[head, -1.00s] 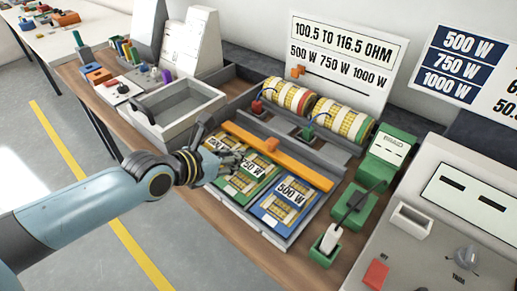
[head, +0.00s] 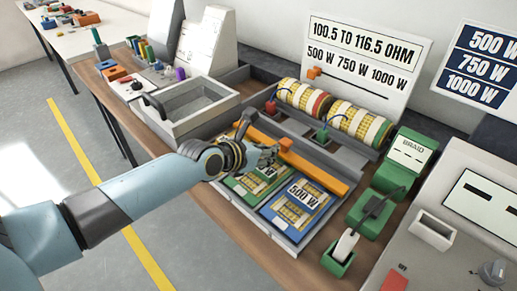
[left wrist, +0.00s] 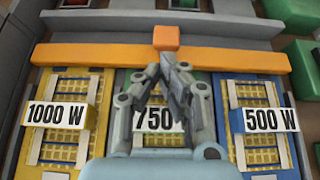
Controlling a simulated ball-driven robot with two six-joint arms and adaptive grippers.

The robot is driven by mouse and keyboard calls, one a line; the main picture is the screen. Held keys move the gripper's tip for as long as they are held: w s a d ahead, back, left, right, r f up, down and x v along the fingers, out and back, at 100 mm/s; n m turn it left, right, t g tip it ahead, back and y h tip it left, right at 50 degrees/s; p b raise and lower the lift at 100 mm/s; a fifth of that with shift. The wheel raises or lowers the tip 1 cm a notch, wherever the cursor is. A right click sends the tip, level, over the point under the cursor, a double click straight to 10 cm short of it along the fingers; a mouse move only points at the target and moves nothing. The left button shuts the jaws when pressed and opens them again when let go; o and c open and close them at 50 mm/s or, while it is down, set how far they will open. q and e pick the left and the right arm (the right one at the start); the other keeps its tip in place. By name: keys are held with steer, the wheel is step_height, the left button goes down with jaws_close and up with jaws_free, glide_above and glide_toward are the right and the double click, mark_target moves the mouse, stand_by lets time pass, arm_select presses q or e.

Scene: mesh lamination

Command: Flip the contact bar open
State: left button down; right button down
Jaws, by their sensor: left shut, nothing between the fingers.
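The contact bar is a long orange bar (head: 318,174) lying across the far ends of the card slots, with an orange knob (head: 285,144) at its middle. In the left wrist view the bar (left wrist: 235,59) runs across the top, and its knob (left wrist: 166,38) stands just beyond my fingertips. My left gripper (head: 274,153) is shut and empty, close to the near side of the bar by the knob. It also shows in the left wrist view (left wrist: 167,60), above the middle card. I cannot tell whether the tips touch the bar. My right gripper is not in view.
Cards marked 1000 W (left wrist: 58,115), 750 and 500 W (left wrist: 264,121) lie in the slots under my left gripper. Two wire-wound rolls (head: 362,127) stand behind the bar. A green braid box (head: 405,158) is at right, a grey bin (head: 190,103) at left.

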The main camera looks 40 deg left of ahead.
mark_target(281, 142)
arm_select(q)
steer(key=shift+w+f, duration=0.3)
steer(key=shift+w, duration=0.15)
steer(key=shift+w, duration=0.1)
steer(key=w, duration=0.4)
steer(key=shift+w+d+r, duration=0.1)
steer(key=shift+w+d, duration=0.15)
